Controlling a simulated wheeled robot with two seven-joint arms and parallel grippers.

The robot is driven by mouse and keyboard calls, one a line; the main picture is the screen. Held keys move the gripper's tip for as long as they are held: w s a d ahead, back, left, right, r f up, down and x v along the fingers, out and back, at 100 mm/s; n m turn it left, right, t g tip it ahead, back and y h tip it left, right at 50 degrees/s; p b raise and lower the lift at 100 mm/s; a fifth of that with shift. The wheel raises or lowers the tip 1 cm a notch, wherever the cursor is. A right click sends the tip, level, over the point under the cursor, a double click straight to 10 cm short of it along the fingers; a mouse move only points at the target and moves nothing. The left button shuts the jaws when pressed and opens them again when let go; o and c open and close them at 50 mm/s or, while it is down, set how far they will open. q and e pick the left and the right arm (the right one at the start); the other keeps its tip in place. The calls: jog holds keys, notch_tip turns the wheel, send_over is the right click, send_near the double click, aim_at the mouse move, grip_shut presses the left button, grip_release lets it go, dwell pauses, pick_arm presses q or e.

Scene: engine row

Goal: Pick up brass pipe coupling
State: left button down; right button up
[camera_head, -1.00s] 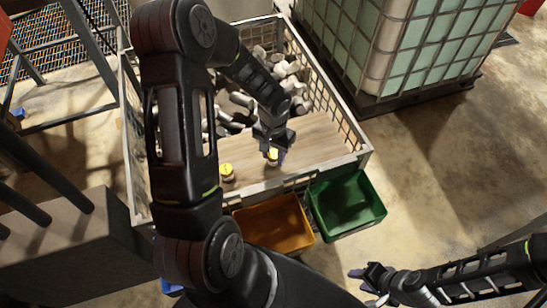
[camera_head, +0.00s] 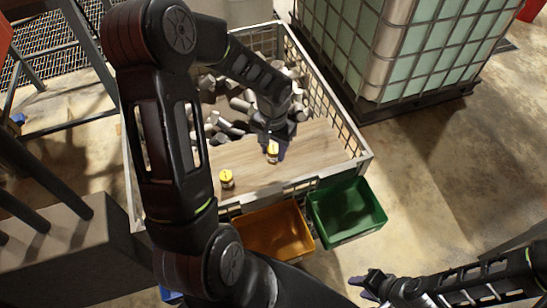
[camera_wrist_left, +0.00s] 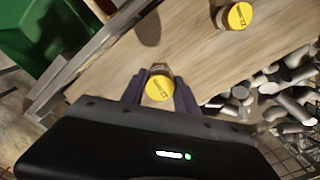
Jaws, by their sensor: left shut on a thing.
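A brass pipe coupling with a yellow top (camera_head: 272,150) is between the fingers of my left gripper (camera_head: 275,153), over the wooden board (camera_head: 310,150). In the left wrist view the held coupling (camera_wrist_left: 159,88) shows its round yellow top, with the dark fingers of my left gripper (camera_wrist_left: 160,92) closed on both sides of it. A dark shadow lies on the board apart from it, so it seems to be off the surface. A second yellow-topped coupling (camera_head: 226,179) stands on the board to the left; it also shows in the left wrist view (camera_wrist_left: 236,16). My right gripper (camera_head: 367,284) is low at the right, its jaw gap unclear.
The board lies in a wire-mesh crate (camera_head: 355,130) with several grey metal parts (camera_head: 235,105) behind. An orange bin (camera_head: 272,232) and a green bin (camera_head: 347,210) hang at its front. A caged tank (camera_head: 430,40) stands at the back right.

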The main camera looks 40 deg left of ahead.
aim_at(273, 148)
pick_arm(q)
notch_tip(273, 148, up, 4)
jog(key=shift+r, duration=0.1)
dwell(0.6)
